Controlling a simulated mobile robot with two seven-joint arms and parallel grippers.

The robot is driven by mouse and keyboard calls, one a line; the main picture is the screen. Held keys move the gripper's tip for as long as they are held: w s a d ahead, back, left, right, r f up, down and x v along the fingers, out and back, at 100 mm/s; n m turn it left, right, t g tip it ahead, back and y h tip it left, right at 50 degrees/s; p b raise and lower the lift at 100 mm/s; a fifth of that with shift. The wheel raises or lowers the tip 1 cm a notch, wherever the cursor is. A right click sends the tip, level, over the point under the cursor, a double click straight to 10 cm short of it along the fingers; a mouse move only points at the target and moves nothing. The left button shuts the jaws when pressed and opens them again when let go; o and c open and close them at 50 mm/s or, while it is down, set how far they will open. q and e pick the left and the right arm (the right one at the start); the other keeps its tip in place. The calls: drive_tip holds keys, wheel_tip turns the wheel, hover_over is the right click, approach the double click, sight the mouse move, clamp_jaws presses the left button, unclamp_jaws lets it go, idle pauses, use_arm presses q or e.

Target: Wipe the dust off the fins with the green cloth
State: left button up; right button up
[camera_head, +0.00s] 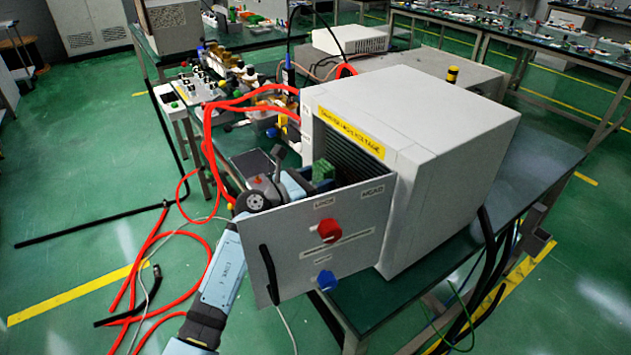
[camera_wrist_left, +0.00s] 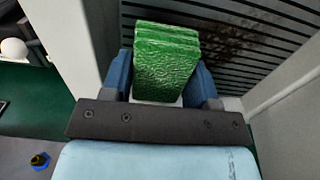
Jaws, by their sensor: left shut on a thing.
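My left gripper (camera_wrist_left: 163,88) is shut on the folded green cloth (camera_wrist_left: 166,60), with a blue finger on each side of it. In the head view the left gripper (camera_head: 318,184) and the cloth (camera_head: 322,170) are at the cabinet's open front, behind the swung-out panel. The dark fins (camera_wrist_left: 215,45) run across behind the cloth in the wrist view, with brownish dust (camera_wrist_left: 240,32) right of the cloth. The fins (camera_head: 350,155) also show inside the cabinet in the head view. I cannot tell whether the cloth touches them. My right gripper is not in view.
The open front panel (camera_head: 345,240) carries a red knob (camera_head: 330,231), a blue knob (camera_head: 327,281) and a black handle (camera_head: 269,274). The grey cabinet (camera_head: 450,140) stands on a dark table. Red hoses (camera_head: 207,150) hang on the left. The wrist view shows pale cabinet walls on both sides.

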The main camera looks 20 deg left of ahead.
use_arm(q)
drive_tip(key=shift+w, duration=0.1)
idle(0.4)
drive_tip(key=shift+x, duration=0.9)
drive_tip(key=shift+d, duration=0.1)
